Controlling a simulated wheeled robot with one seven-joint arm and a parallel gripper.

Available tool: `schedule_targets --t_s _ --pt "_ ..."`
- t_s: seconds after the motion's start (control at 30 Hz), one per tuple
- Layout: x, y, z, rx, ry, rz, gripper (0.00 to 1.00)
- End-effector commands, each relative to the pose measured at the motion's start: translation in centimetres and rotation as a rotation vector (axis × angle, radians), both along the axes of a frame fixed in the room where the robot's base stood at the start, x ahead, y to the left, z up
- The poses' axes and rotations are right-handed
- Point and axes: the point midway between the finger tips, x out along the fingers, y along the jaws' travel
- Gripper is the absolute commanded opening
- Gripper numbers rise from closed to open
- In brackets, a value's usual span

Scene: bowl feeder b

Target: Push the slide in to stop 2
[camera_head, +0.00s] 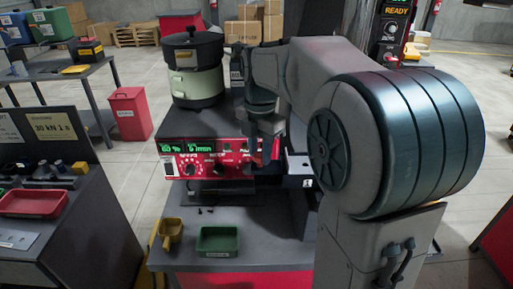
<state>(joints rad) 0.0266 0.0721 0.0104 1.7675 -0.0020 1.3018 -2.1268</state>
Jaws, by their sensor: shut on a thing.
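The bowl feeder (196,82), a pale green and dark drum with a black lid, stands on a dark-topped unit with a red control panel (210,158). My gripper (256,160) points down in front of the panel's right end. It is shut on what seems to be the slide; the held part is dark and mostly hidden by the fingers. A grey block with a small white numbered label (307,183) is just right of the gripper. The stop marks and how far in the slide sits cannot be made out.
A green tray (219,252) and a yellow scoop (171,233) lie on the bench front, with small dark parts behind them. A side bench with a red tray (32,203) is at left. A red bin (130,113) stands on the floor. My arm covers the right side.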

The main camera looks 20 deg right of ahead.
Motion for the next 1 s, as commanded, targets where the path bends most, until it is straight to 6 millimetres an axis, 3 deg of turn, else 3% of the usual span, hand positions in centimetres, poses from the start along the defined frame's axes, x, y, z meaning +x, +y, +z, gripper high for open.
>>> schedule_targets --t_s 0.53,0.57,0.63,1.0 --pt "-0.28 -0.20 0.03 0.002 0.001 0.019 0.00" --pt "-0.27 -0.21 0.03 0.002 0.001 0.019 0.33" --pt "-0.26 -0.23 0.03 0.002 0.001 0.018 0.52" --pt "-0.17 -0.29 0.53 0.001 -0.002 0.016 0.52"
